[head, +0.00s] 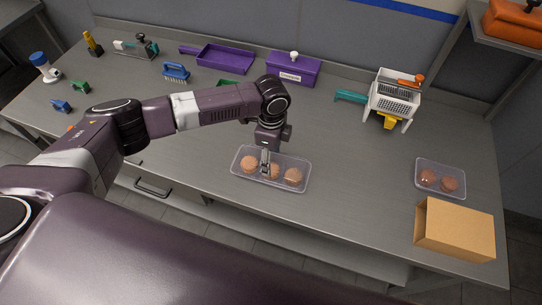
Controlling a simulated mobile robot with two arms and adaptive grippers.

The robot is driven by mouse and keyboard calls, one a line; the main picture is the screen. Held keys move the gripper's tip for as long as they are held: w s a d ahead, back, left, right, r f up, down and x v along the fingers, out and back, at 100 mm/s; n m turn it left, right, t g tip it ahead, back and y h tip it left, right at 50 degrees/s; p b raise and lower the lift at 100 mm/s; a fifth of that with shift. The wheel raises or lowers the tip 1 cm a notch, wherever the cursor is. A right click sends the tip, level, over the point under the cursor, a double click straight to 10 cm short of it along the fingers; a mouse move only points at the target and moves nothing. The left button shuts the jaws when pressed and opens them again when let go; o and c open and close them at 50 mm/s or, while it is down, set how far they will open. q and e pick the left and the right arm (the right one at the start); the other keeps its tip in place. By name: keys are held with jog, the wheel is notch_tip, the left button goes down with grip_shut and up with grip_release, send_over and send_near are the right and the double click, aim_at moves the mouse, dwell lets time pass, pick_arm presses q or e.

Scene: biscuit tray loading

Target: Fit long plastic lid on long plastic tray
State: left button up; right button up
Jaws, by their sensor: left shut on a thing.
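The long plastic tray (241,181) is clear and shallow and lies near the front edge of the table, tilted slightly in the picture. It holds three round light-brown biscuits in a row. My left gripper (266,165) points down over the tray, left of its middle, and partly covers the middle biscuit. Its fingers are close together, shut on what appears to be the clear long plastic lid (284,159) at tray level. Lid and tray outlines overlap, so I cannot tell whether the lid is seated. My right gripper is not in view.
A smaller clear tray (462,171) with two darker biscuits and a cardboard box (455,230) stand at the right. A white rack (395,96), a purple box (293,72), a purple tray (226,58) and brushes line the back.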

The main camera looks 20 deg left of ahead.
pick_arm(q)
jog(key=shift+f, duration=0.55)
dwell(0.7)
jog(key=o, duration=0.8)
jog(key=shift+r, duration=0.15)
notch_tip(320, 180, up, 12)
jog(key=shift+d+f, duration=0.1)
jog(key=shift+f, duration=0.1)
dwell(0.4)
